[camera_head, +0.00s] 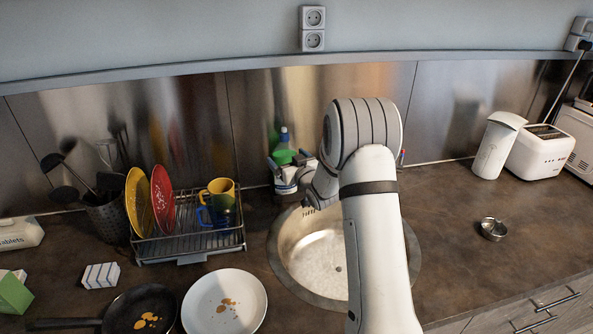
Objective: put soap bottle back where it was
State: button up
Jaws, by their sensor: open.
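A soap bottle (284,150) with a blue top and green parts stands at the back wall, behind the sink's left rim. A white container with a dark label (286,180) shows just below it, and I cannot tell whether they are one thing. My gripper (309,197) is over the back left of the round sink (320,262), close to the right of these. It is small and partly hidden by my arm, with its jaws open. I cannot make out anything between the jaws.
A dish rack (190,245) with plates and mugs stands left of the sink. A pan (140,308) and white plate (224,300) with food bits are in front. A toaster (541,150) and white jug (495,145) stand at right. The right counter is mostly clear around an ashtray-like dish (493,229).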

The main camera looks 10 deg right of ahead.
jog(key=s+d+r+m+g+h+b, duration=0.1)
jog(key=s+d+r+g+h, duration=0.15)
jog(key=s, duration=0.85)
jog(key=s+d+r+m+g+h+b, duration=0.1)
jog(key=s+r+g+h, duration=0.25)
jog(key=s, duration=0.85)
jog(key=s+a+g, duration=0.2)
jog(key=s+g, duration=0.2)
jog(key=s, duration=0.7)
jog(key=s+a+m+g+y, duration=0.1)
jog(key=s+a+g, duration=0.1)
jog(key=s, duration=1)
jog(key=shift+a+f+g, duration=0.15)
jog(key=shift+g, duration=0.75)
